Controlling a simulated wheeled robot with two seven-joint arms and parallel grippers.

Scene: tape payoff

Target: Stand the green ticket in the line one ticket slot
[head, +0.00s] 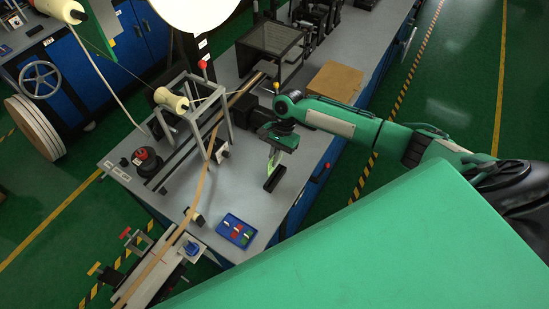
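My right gripper (275,149) is over the bench, pointing down, with its arm coming in from the right. It appears shut on a thin pale green ticket (274,160), which hangs roughly upright below the fingers. A small black slotted block (274,178) stands on the bench right under the ticket. I cannot tell whether the ticket's lower edge touches the block or is in a slot, and no slot label is readable. My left gripper is not in view.
A blue tray (224,236) with small coloured pieces lies near the bench's front edge. A metal frame with a cream spool (171,100) stands to the left, with a tan tape strip (201,188) running past it.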

